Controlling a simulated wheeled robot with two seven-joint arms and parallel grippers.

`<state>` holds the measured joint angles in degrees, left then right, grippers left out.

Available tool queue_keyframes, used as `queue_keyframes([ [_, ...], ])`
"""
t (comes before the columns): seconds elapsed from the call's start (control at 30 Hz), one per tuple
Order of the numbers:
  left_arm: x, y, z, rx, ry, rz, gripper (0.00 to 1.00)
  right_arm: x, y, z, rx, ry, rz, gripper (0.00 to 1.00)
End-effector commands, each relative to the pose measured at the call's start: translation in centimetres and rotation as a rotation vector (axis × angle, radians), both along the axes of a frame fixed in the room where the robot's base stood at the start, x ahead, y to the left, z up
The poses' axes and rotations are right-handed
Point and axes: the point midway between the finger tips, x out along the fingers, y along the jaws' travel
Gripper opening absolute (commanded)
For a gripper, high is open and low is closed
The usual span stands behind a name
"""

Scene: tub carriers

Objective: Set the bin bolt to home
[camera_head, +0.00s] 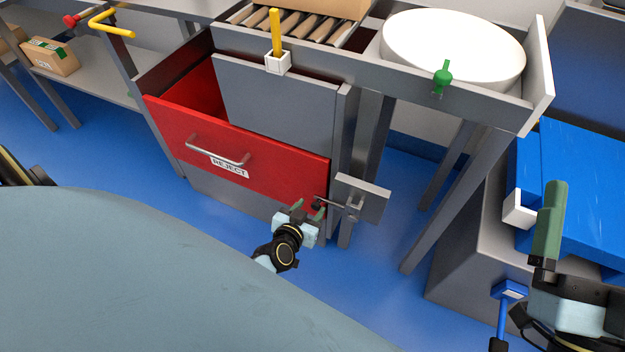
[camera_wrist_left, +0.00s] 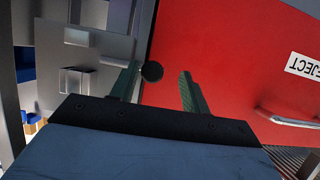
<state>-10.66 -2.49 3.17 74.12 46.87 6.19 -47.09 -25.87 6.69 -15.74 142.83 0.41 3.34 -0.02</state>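The bin bolt (camera_head: 350,205) is a grey metal bar on a grey plate beside the right edge of the red REJECT bin (camera_head: 265,165). Its round dark knob (camera_head: 317,203) points left, in front of the bin's face. My left gripper (camera_head: 309,209) is at the knob. In the left wrist view, the green fingers (camera_wrist_left: 158,88) are apart, with the black knob (camera_wrist_left: 152,71) between them, close to the left finger. I see no grip on it. The bolt plate (camera_wrist_left: 76,80) is at left there. My right gripper (camera_head: 549,225) is at the right edge, fingers overlapping in view.
The bin stands pulled out from the grey cabinet, its handle (camera_head: 218,152) in front. A yellow lever (camera_head: 275,32), a green knob (camera_head: 442,76) and a white round disc (camera_head: 453,45) are above. Blue tubs (camera_head: 580,190) stand at right. Blue floor is open between the legs.

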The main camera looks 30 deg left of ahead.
Motion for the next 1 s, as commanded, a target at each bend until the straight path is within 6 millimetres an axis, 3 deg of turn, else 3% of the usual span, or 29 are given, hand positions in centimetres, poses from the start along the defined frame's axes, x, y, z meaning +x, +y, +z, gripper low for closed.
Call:
queue_keyframes([
  [0.33,-0.1,-0.4,0.2,-0.002,0.000,-0.006,0.46,0.1,0.0,0.0,-0.003,0.009,0.000,1.00],
  [0.47,-0.9,-0.5,0.6,-0.004,0.001,-0.006,0.46,0.7,0.0,-1.0,-0.030,0.090,-0.006,1.00],
  [0.73,-3.4,-0.8,1.7,-0.001,0.001,-0.006,0.46,1.8,-0.3,-5.0,-0.112,0.353,-0.019,1.00],
  [1.0,-5.8,-1.0,2.6,0.000,0.001,-0.005,0.46,1.7,-1.3,-9.7,-0.195,0.633,-0.038,1.00],
])
